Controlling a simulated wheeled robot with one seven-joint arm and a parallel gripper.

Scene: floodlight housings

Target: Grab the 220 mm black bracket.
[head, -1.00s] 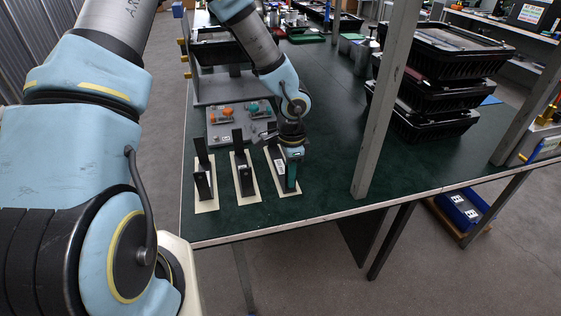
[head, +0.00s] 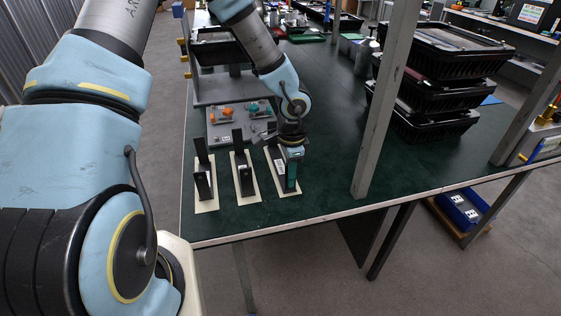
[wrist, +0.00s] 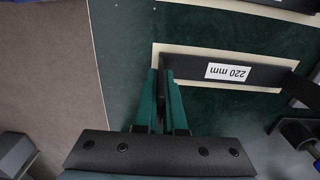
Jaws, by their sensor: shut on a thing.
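The black bracket (wrist: 190,62) with a white "220 mm" label (wrist: 228,72) lies along a cream plate (wrist: 215,51) in the wrist view. In the head view it is the rightmost of three black brackets, on its own cream plate (head: 286,192), partly hidden by my gripper. My gripper (wrist: 165,78) has green fingers, shut on the upright end of this bracket, at its left in the wrist view. In the head view my gripper (head: 292,172) is at the near end of the bracket. I cannot see any gap between bracket and plate.
Two more black brackets, the left (head: 204,185) and the middle (head: 245,181), stand close by on cream plates. A grey fixture with orange knobs (head: 227,113) is behind. A grey post (head: 376,140) and stacked black housings (head: 430,125) stand to the right. The green table's front edge is near.

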